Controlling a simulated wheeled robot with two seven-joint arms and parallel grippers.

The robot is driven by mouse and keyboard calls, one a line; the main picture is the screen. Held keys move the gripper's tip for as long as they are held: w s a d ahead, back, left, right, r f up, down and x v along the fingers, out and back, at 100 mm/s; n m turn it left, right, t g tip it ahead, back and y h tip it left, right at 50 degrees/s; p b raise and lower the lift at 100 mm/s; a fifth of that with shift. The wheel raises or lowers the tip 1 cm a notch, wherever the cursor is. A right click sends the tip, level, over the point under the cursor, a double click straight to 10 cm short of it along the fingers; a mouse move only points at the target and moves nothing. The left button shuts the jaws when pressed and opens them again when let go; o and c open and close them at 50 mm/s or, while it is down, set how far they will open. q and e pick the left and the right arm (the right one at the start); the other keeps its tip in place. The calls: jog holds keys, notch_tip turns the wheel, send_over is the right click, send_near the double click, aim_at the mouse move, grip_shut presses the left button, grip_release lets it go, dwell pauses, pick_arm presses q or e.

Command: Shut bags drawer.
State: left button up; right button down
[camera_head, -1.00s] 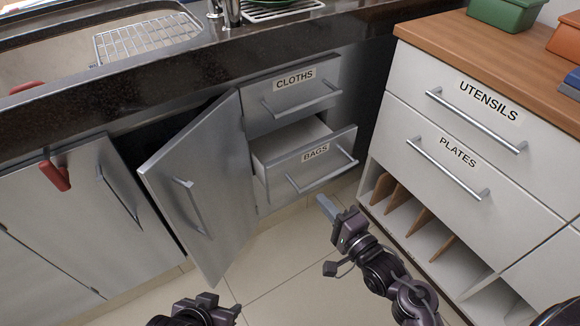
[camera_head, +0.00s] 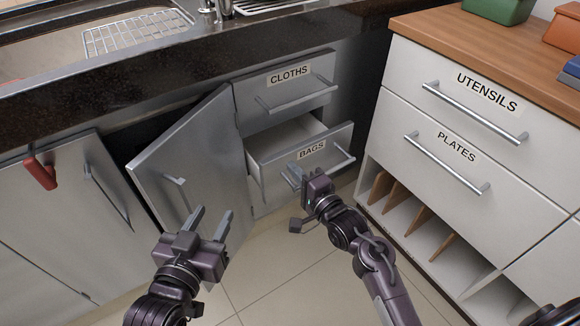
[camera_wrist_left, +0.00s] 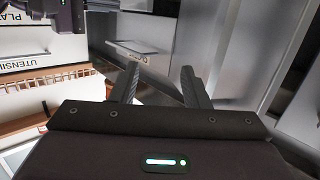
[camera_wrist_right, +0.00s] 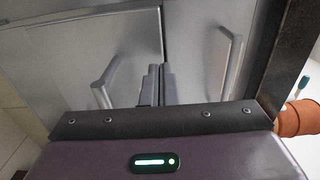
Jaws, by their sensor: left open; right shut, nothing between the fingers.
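The bags drawer (camera_head: 335,142) is the lower grey drawer labelled BAGS, under the cloths drawer (camera_head: 286,85). It stands pulled out, with its pale inside showing above the front. My right gripper (camera_head: 291,177) is shut and empty in front of the drawer's lower left part, covering part of its handle. I cannot tell whether it touches. In the right wrist view its closed fingers (camera_wrist_right: 158,84) point at grey fronts with bar handles. My left gripper (camera_head: 213,221) is open and empty, lower and further left, before the cabinet door. Its spread fingers show in the left wrist view (camera_wrist_left: 158,80).
A grey cabinet door (camera_head: 188,150) stands swung open just left of the bags drawer. The white utensils and plates unit (camera_head: 400,105) stands close on the right. The dark counter edge (camera_head: 110,100) runs above. Tiled floor (camera_head: 275,285) is open below.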

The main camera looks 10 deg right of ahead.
aim_at(283, 156)
pick_arm(q)
notch_tip(283, 156, up, 6)
jog(key=t+h, duration=0.1)
jog(key=t, duration=0.2)
jog(key=shift+w+r+b, duration=0.2)
jog(key=shift+w+b, duration=0.15)
jog(key=shift+w, duration=0.1)
pick_arm(e)
jog(key=shift+x, duration=1.2)
pick_arm(q)
jog(key=shift+a, duration=0.1)
pick_arm(e)
jog(key=x, duration=0.4)
jog(key=shift+r+p, duration=0.15)
jog(key=shift+p, duration=0.25)
jog(key=x, duration=0.3)
jog(key=shift+w+a, duration=0.15)
jog(key=shift+w, duration=0.25)
pick_arm(q)
jog(key=f, duration=0.1)
jog(key=f+g, duration=0.1)
jog(key=f, duration=0.1)
jog(key=f+g, duration=0.1)
jog(key=f, duration=0.1)
jog(key=shift+s+y, duration=0.25)
jog(key=shift+y, duration=0.05)
